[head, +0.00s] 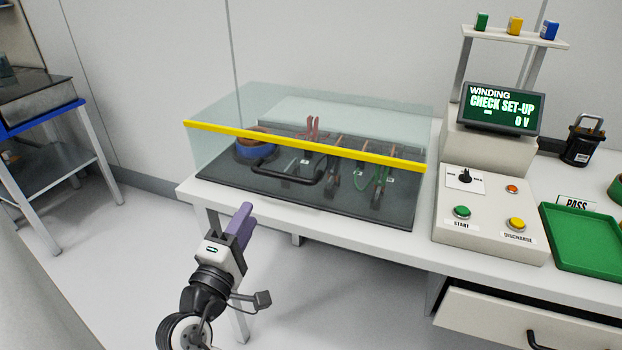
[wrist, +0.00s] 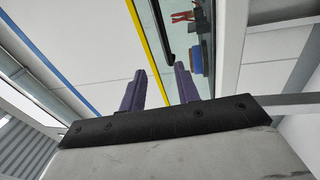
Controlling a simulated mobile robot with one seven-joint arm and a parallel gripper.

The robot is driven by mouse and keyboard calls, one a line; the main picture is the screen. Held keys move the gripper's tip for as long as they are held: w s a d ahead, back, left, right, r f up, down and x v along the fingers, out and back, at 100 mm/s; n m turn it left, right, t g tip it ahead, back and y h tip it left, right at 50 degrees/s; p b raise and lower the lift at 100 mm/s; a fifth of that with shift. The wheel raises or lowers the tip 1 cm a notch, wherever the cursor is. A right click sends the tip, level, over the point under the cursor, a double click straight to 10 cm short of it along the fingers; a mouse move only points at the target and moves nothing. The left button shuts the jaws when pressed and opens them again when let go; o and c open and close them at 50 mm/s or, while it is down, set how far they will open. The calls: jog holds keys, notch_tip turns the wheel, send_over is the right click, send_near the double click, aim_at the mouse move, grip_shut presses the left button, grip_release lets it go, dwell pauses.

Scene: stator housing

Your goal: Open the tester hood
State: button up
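The tester hood (head: 310,112) is a clear box with a yellow stripe (head: 300,145) along its front upper edge. It sits down over the dark tester base (head: 345,208) on the white bench and looks closed. A black bar handle (head: 290,178) shows at the hood's front. My gripper (head: 246,208) is in front of the bench, below and left of the handle, clear of the hood. In the wrist view its two purple fingers (wrist: 160,72) stand apart with nothing between them. The yellow stripe (wrist: 151,45) and black handle (wrist: 162,30) show beyond the fingertips.
Under the hood are a blue-banded stator (head: 256,147), red clips (head: 313,127) and green leads (head: 382,180). To the right stand the control box (head: 480,225), its screen (head: 500,108) and a green tray (head: 585,240). A drawer (head: 500,325) stands open below.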

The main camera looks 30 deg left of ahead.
aim_at(281, 173)
jog(key=shift+h, duration=0.5)
jog(key=p+x, duration=0.1)
jog(key=x, duration=0.3)
jog(key=p+x, duration=0.1)
jog(key=x, duration=0.4)
jog(key=d+p+x, duration=0.1)
jog(key=x, duration=0.3)
jog(key=shift+w+f, duration=0.3)
jog(key=shift+w, duration=0.2)
grip_shut()
